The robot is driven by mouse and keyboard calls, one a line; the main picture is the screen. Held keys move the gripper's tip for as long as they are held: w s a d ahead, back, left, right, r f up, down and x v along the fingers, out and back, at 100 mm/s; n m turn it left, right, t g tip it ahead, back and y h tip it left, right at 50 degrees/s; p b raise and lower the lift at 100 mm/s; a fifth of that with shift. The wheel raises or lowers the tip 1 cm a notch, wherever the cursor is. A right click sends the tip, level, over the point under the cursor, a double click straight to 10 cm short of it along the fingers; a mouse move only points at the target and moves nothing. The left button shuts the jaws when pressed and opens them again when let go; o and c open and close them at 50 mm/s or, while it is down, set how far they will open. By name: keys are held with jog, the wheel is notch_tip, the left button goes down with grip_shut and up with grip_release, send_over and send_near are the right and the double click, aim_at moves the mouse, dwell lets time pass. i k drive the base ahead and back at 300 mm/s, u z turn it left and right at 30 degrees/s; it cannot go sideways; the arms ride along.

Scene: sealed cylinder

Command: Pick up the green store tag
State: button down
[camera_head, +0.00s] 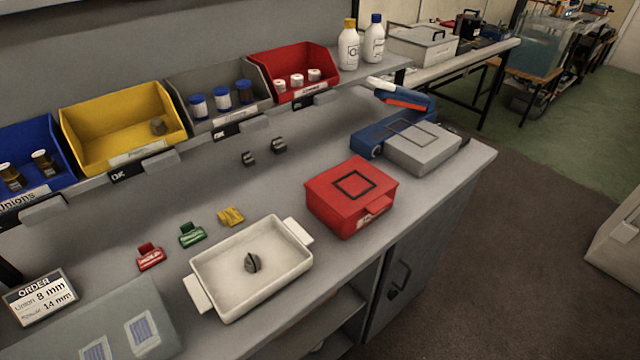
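The green store tag (192,235) lies on the grey bench top, between a red tag (150,257) on its left and a yellow tag (231,216) on its right. It is a small clip-like piece with a raised part at the back and a light marking on its front. It sits just behind the left part of the white tray (205,266), apart from it. Nothing covers the tag. My gripper is not in view.
The white tray holds a small dark round part (252,262). A red case (350,198) stands to its right. An order card (40,297) stands at the left. Bins, including a yellow one (110,115), line the shelf behind.

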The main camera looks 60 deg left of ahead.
aim_at(191, 235)
jog(key=u, duration=2.7)
